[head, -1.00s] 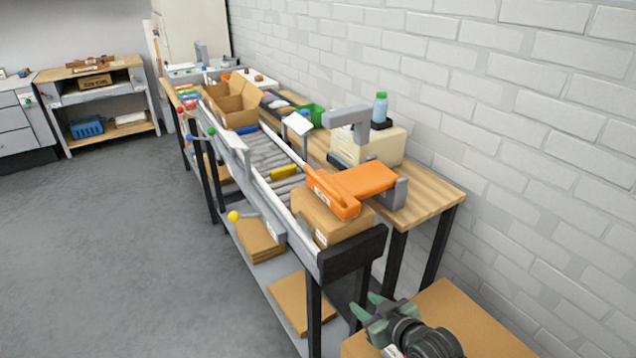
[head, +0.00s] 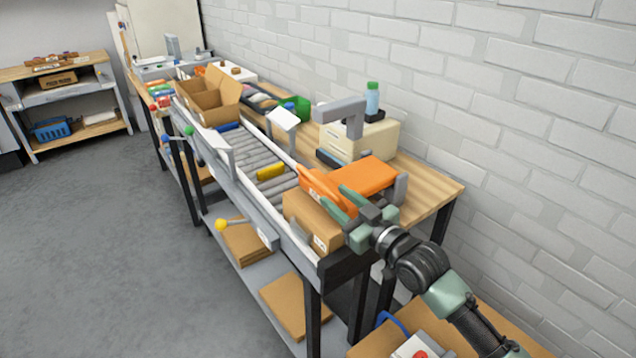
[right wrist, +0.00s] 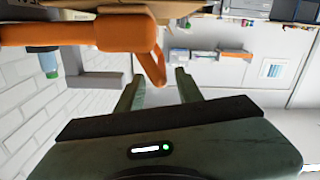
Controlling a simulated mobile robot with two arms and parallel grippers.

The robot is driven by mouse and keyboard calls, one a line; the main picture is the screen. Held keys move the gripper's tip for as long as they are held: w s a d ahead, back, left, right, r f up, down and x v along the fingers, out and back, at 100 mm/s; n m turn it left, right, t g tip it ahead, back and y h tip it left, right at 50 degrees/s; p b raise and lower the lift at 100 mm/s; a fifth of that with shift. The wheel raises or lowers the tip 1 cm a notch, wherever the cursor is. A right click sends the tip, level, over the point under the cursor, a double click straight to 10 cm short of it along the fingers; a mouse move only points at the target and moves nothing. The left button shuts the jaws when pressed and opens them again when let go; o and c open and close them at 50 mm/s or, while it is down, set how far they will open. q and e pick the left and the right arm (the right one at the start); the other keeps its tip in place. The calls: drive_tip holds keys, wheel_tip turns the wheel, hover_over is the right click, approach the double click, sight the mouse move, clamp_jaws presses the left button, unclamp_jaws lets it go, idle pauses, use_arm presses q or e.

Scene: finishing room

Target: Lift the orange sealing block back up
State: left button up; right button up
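The orange sealing block (head: 368,177) sits low over a closed cardboard box (head: 308,218) at the near end of the roller conveyor. Its orange handle hangs at the near left side of the block. My right gripper (head: 338,199) is open beside the handle, over the box. In the right wrist view, the orange block (right wrist: 122,33) comes in from the left. Its handle points down between and just beyond the tips of my right gripper (right wrist: 158,78). Contact between fingers and handle cannot be told. My left gripper is not in view.
The roller conveyor (head: 250,155) runs to the back, with an open cardboard box (head: 210,98) at its far end. A grey arm stands on a cream machine (head: 372,140) with a bottle (head: 372,98). A brick wall borders the right. The floor at left is clear.

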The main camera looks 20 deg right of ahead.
sight(322, 183)
drive_tip(key=x, duration=0.5)
drive_tip(key=shift+w+a, duration=0.15)
drive_tip(key=shift+w, duration=0.1)
drive_tip(key=shift+w+a, duration=0.1)
drive_tip(key=shift+w, duration=0.2)
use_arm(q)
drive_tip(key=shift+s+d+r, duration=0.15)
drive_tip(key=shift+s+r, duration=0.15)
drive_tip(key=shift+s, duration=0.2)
use_arm(e)
drive_tip(key=shift+w+a, duration=0.1)
drive_tip(key=shift+w, duration=0.1)
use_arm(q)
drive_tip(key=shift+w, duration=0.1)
use_arm(e)
clamp_jaws()
drive_tip(key=shift+f, duration=0.1)
drive_tip(key=shift+f, duration=0.1)
